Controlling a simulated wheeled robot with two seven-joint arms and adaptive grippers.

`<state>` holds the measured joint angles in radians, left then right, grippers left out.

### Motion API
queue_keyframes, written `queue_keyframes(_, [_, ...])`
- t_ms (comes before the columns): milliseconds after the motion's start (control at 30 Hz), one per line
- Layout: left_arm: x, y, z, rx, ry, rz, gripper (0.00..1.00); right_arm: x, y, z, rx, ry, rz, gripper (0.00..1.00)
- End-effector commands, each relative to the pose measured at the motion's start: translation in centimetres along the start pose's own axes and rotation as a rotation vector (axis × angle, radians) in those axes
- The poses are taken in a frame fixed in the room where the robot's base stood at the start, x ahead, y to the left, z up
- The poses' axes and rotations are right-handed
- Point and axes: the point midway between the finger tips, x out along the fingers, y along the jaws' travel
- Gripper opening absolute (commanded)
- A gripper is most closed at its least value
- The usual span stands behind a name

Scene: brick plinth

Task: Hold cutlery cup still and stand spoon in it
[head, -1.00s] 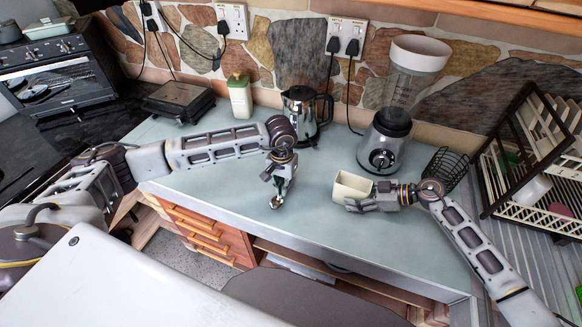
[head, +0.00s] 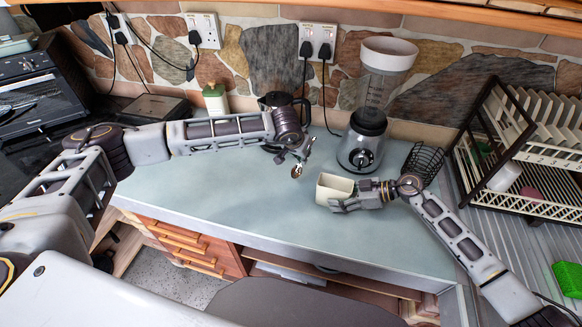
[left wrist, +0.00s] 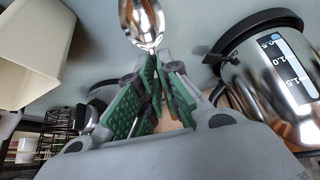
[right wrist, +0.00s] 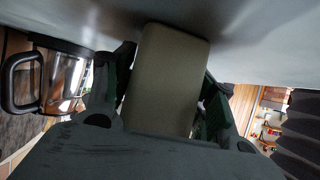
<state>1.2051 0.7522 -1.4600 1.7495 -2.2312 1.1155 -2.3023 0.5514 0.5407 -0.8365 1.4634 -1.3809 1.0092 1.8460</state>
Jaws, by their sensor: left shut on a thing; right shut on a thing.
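The cream cutlery cup (head: 331,187) stands on the counter in the head view, its opening up. My right gripper (head: 347,202) is shut on the cup from its right side; the cup also shows between the fingers in the right wrist view (right wrist: 165,80). My left gripper (head: 300,158) is shut on the metal spoon (head: 297,171), held above the counter, left of and behind the cup. In the left wrist view the spoon's bowl (left wrist: 142,22) sticks out past the fingertips, and the cup (left wrist: 35,45) is at upper left, apart from the spoon. The spoon's handle is mostly hidden in the fingers.
A blender (head: 368,130) stands behind the cup, with a black wire basket (head: 424,162) to its right. A kettle (head: 285,103) is behind my left gripper. A dish rack (head: 520,150) stands at right. The counter's front middle is clear.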

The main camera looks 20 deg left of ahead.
Motion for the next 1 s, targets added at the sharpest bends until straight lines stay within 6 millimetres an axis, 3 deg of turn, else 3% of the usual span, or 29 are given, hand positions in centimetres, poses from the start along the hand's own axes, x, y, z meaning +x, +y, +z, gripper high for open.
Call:
queue_keyframes(400, [-2.1,2.4,-4.5,0.161,0.241,0.115,0.0,0.1,-0.1,0.2,0.002,-0.003,-0.002,0.42])
queue_keyframes(1000, [-5.4,5.6,-7.3,0.332,0.494,0.314,0.0,0.1,-0.1,0.2,0.002,-0.003,-0.003,0.42])
